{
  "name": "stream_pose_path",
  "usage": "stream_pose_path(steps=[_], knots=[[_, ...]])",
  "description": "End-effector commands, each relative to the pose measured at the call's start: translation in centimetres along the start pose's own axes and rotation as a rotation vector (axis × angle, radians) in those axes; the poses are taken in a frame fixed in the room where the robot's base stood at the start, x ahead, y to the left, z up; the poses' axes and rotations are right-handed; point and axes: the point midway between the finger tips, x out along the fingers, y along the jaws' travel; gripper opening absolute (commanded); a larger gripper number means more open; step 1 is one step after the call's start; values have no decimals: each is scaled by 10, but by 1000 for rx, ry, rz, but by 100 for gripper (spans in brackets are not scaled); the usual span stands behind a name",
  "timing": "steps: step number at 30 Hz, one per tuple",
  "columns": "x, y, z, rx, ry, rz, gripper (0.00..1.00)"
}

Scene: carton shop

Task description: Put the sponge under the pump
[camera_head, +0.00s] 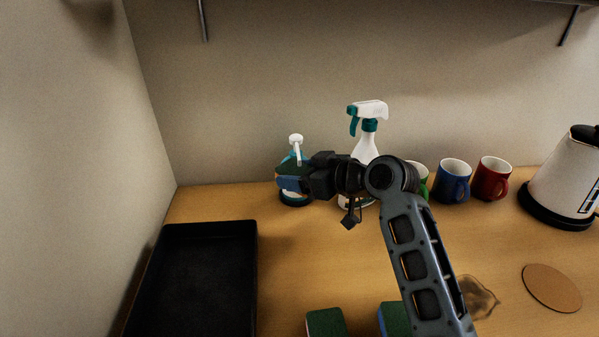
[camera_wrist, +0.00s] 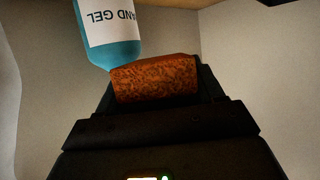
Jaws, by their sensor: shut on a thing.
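The pump bottle (camera_head: 296,141) has a white pump head and stands at the back of the counter, over a dark round base (camera_head: 295,202). In the wrist view the teal bottle (camera_wrist: 108,30) has an upside-down label ending in "AND GEL". My gripper (camera_head: 304,177) is shut on a sponge (camera_head: 289,181) with a dark green top and blue side, held in front of the bottle's body and hiding part of it. In the wrist view the sponge (camera_wrist: 154,78) shows a speckled orange-brown face close to the bottle; I cannot tell whether they touch.
A white spray bottle (camera_head: 366,144) stands right of the pump, partly behind my arm. Blue (camera_head: 454,183) and red (camera_head: 491,180) mugs and a kettle (camera_head: 563,180) stand farther right. A black tray (camera_head: 205,224), two more sponges (camera_head: 325,323), a stain (camera_head: 482,298) and a coaster (camera_head: 552,287) lie nearer.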

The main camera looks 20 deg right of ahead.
Motion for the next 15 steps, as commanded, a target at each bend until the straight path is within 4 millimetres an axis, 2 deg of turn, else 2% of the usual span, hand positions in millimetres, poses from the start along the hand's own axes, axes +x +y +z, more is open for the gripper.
stream_pose_path(steps=[12, 13, 15], knots=[[4, 0, 11, 0, 0, 0, 39], [4, 0, 9, 0, 0, 0, 70], [4, 0, 9, 0, 0, 0, 76]])
